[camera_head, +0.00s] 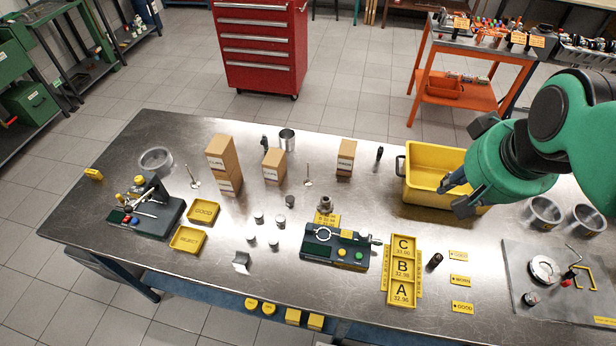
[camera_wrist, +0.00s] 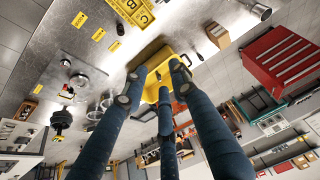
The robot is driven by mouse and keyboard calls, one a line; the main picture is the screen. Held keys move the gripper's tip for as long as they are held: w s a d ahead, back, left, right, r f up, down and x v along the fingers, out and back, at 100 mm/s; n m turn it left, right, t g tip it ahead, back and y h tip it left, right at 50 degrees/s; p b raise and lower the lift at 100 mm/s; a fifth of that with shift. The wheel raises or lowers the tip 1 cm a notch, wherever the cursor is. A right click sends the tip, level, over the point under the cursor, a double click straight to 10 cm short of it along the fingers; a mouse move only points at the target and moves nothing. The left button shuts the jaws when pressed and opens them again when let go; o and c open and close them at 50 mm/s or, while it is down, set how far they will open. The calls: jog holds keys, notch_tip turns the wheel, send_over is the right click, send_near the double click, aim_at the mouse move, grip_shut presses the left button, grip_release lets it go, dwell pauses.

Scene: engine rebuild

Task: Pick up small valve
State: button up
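Two thin-stemmed valves stand head-down on the steel table in the head view. One valve (camera_head: 194,183) is left of the brown boxes, with its stem leaning a little. The other valve (camera_head: 308,182) stands between the boxes and looks slightly smaller; I cannot be sure which is the small valve. My gripper (camera_head: 456,196) is far to the right of both, over the yellow bin's right side. In the wrist view my gripper (camera_wrist: 157,88) has its three fingers spread, with nothing between the tips. I cannot make out either valve in the wrist view.
The yellow bin (camera_head: 428,190) lies below my gripper. Brown boxes (camera_head: 222,157), (camera_head: 274,165) and (camera_head: 346,157) stand near the valves. A gauge fixture (camera_head: 335,247) and several small cylinders are in front. Yellow trays (camera_head: 203,213) and another fixture (camera_head: 148,213) are at left.

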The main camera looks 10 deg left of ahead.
jog(key=w+a+n+g+p, duration=0.1)
jog(key=w+a+p, duration=0.1)
jog(key=w+a, duration=0.6)
jog(key=n+g+p, duration=0.3)
jog(key=g+p, duration=0.1)
jog(key=p, duration=0.1)
send_over(308, 164)
notch_tip(308, 164, down, 24)
jog(key=r, duration=0.1)
jog(key=shift+w+a+f, duration=0.1)
jog(key=shift+w+f, duration=0.25)
jog(key=shift+f, duration=0.2)
jog(key=shift+f, duration=4.3)
